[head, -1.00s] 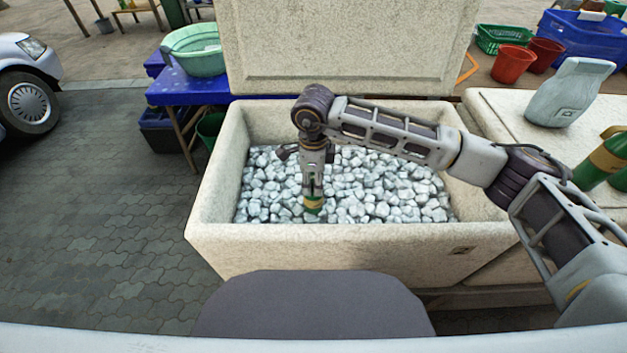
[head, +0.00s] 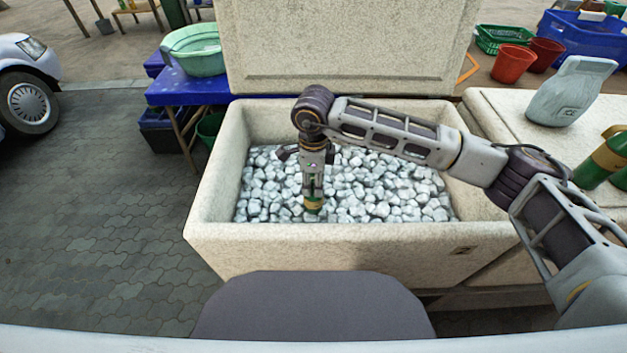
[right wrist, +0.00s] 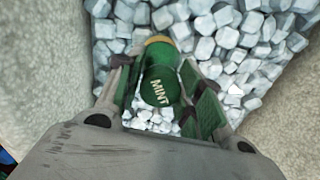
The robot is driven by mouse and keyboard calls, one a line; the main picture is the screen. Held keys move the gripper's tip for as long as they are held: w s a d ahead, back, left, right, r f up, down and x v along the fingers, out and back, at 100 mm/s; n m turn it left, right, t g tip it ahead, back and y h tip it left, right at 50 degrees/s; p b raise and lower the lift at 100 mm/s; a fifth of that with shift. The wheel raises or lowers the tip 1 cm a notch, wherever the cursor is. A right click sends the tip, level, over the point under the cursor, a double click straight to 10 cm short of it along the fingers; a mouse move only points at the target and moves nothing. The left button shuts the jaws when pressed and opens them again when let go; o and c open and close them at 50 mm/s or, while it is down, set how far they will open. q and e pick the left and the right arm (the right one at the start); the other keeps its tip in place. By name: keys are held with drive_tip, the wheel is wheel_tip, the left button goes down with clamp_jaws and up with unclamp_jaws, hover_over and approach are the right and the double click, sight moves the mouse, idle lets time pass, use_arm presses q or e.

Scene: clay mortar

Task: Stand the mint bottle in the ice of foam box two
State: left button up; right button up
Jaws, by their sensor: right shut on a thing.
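The mint bottle (head: 313,207) is dark green with a yellow-tan band, and its green cap reads MINT in the right wrist view (right wrist: 160,88). My right gripper (head: 313,192) is over the near part of the ice, pointing down and shut on the bottle. The bottle's lower end is at the ice, close to the near wall; I cannot tell how deep it sits. Foam box two (head: 350,240) is a pale speckled open box, marked with a 2 at its front right, and full of ice cubes (head: 385,190). My left gripper is not in view.
The box's lid (head: 350,50) stands up behind it. At right, a pale closed box (head: 490,105) carries a grey jug-like container (head: 570,92) and green bottles (head: 605,158). At left, a blue table (head: 190,93) holds a green basin (head: 195,50). Paving at left is clear.

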drive_tip(key=shift+f, duration=0.25)
drive_tip(key=o, duration=1.1)
drive_tip(key=o, duration=0.5)
drive_tip(key=shift+c, duration=0.2)
